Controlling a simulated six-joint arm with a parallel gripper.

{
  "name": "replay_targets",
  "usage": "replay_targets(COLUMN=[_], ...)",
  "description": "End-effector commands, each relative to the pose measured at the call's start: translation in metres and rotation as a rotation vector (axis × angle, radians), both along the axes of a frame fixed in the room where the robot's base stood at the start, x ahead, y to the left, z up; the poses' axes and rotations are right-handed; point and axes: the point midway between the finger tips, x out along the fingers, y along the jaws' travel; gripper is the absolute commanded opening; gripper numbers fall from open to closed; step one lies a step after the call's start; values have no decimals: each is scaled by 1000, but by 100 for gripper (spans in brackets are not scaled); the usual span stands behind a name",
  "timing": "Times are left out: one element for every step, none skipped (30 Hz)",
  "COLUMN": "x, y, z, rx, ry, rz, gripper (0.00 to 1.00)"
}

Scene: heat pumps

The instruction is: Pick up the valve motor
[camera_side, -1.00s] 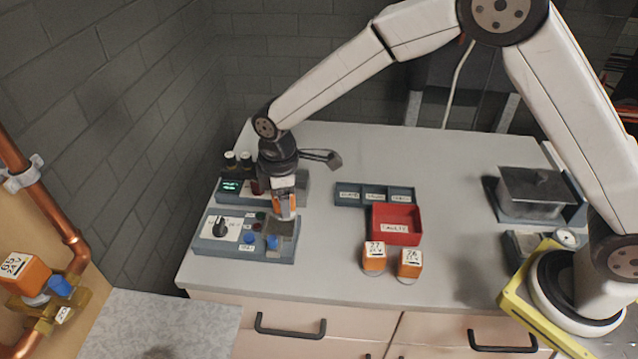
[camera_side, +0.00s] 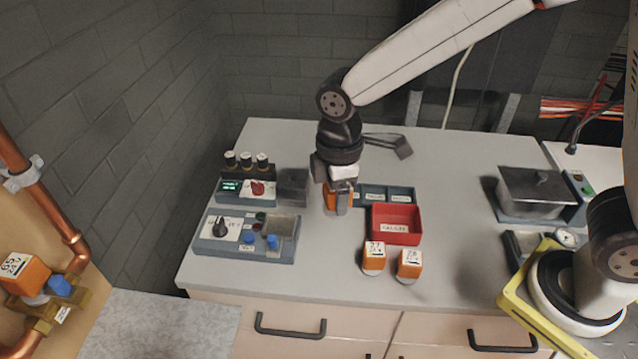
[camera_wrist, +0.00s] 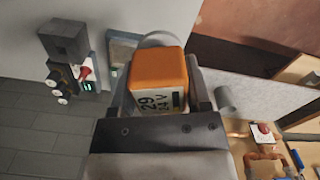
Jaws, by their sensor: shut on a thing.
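My gripper (camera_side: 338,203) is shut on an orange and white valve motor (camera_side: 329,199), held above the bench between the grey control boxes and the red tray. In the wrist view the held valve motor (camera_wrist: 157,80) shows its label, "29" and "24 V", with one finger on each side. Two more orange valve motors, one marked 27 (camera_side: 374,257) and one marked 26 (camera_side: 409,264), stand on the bench front. Another orange motor (camera_side: 25,273) sits on a brass valve on the pipe board at the left.
A grey test box (camera_side: 222,252) with a knob, blue buttons and an empty recess (camera_side: 284,227) is at the left. Behind it is a box with a red switch (camera_side: 257,189). A red tray (camera_side: 398,238) adjoins a grey sorting bin (camera_side: 402,194). A lidded metal box (camera_side: 532,190) stands at the right.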

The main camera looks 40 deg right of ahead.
Motion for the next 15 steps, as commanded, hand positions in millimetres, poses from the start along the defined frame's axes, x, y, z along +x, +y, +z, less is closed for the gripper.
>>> replay_targets(x=[-3, -4, -5, -5, -6, -6, -7, -7, -7, -7, -7, -7, -7, -7, -7], y=[-1, -1, -2, -2, -2, -2, -2, -2, -2, -2, -2, -2, -2, -2, -2], z=[2, 2, 3, 3, 3, 3, 3, 3, 3, 3, 3, 3, 3, 3, 3], rx=[0, 0, 0, 0, 0, 0, 1, 0, 0, 0, 0, 0, 0, 0, 0], ry=[-1, -1, -1, -1, -1, -1, 0, 0, 0, 0, 0, 0, 0, 0, 0], rz=[0, 0, 0, 0, 0, 0, 0, 0, 0, 0, 0, 0, 0, 0, 0], gripper=[0, 0, 0, 0, 0, 0, 0, 0, 0, 0, 0, 0, 0, 0, 0])
